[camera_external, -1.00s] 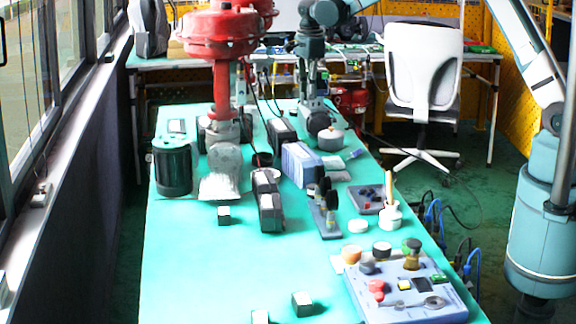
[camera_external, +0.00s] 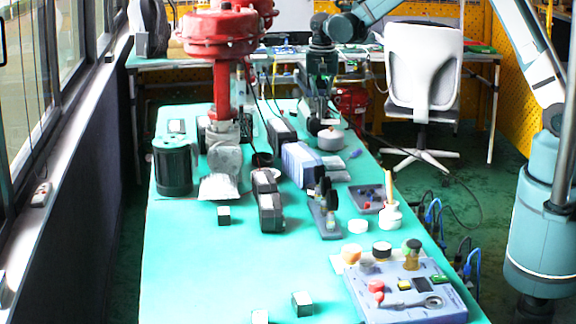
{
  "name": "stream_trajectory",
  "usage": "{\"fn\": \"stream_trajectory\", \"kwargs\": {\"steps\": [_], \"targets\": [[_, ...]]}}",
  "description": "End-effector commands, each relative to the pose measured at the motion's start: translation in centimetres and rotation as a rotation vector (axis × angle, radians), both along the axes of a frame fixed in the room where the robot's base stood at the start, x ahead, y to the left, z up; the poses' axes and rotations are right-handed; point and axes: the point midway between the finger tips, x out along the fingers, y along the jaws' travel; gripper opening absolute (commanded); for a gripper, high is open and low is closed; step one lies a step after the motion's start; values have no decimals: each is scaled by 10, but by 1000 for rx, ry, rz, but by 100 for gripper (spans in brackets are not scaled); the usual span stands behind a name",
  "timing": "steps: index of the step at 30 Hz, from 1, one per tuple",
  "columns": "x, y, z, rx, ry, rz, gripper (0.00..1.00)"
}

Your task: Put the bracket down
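My gripper (camera_external: 318,118) points down over the far right part of the green table, just above and behind a round pale grey-topped part (camera_external: 330,140). Its fingers are small and dark here, and I cannot tell whether they are open or shut. I cannot make out the bracket clearly; it may be among the dark parts at the fingertips. Whether anything there touches the table is hidden.
The red valve actuator (camera_external: 220,35) stands tall to the left of my gripper. A grey-blue ribbed block (camera_external: 301,161), dark boxes (camera_external: 268,202) and a dark green cylinder (camera_external: 173,167) stand nearer. The table's (camera_external: 185,260) front left is largely clear.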

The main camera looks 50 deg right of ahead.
Motion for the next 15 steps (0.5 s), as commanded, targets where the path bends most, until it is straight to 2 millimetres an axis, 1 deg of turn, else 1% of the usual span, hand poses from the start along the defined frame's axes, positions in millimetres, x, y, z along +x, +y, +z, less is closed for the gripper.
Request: {"fn": "stream_trajectory", "kwargs": {"steps": [9, 15], "targets": [[-23, 6, -14, 0, 0, 361, 0], [-34, 12, -21, 0, 1, 562, 0]]}}
